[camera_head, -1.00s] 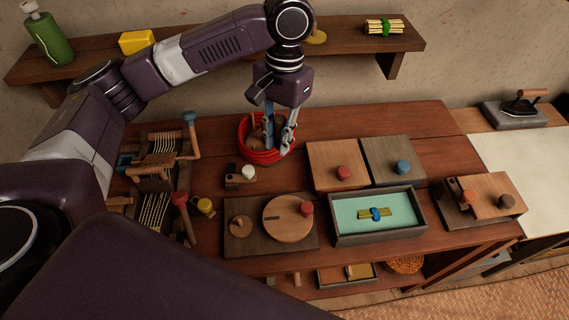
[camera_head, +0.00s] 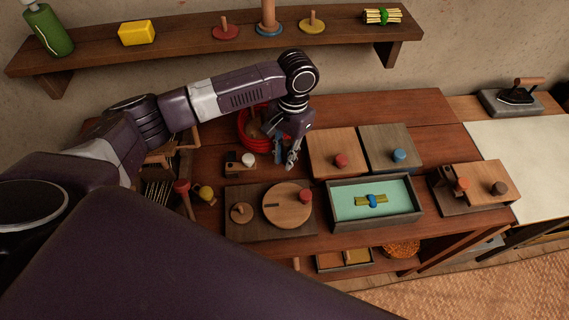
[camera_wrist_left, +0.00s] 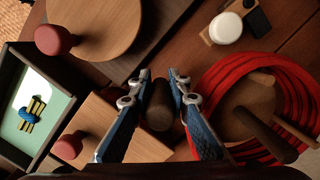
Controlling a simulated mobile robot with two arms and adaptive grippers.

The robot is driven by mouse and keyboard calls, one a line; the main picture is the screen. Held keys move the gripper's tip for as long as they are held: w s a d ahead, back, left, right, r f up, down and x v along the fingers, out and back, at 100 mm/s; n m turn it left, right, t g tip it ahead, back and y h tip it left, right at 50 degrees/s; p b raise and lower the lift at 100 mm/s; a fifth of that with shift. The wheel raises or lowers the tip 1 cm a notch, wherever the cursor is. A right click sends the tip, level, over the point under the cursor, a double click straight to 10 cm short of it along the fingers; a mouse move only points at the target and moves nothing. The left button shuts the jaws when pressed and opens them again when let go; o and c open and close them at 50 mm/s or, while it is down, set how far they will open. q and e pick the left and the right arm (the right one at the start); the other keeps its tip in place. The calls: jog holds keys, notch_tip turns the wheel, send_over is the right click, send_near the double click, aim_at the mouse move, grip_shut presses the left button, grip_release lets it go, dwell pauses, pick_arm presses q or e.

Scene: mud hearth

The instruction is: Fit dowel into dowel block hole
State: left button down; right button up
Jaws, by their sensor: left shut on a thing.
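My left gripper (camera_head: 289,161) is shut on a dark brown round dowel (camera_wrist_left: 159,105), which shows between the fingers in the left wrist view (camera_wrist_left: 163,92). In the head view the gripper is over the table, just right of the red coiled ring (camera_head: 243,127), and the dowel is hard to make out there.
A board with a round lid (camera_head: 285,212), a green-lined tray (camera_head: 332,213), and knobbed panels (camera_head: 330,146) crowd the front and right. A shelf (camera_head: 180,42) runs along the wall behind.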

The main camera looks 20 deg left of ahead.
pick_arm(q)
jog(key=shift+f, duration=1.95)
jog(key=shift+f, duration=0.15)
jog(key=c, duration=2.1)
grip_release()
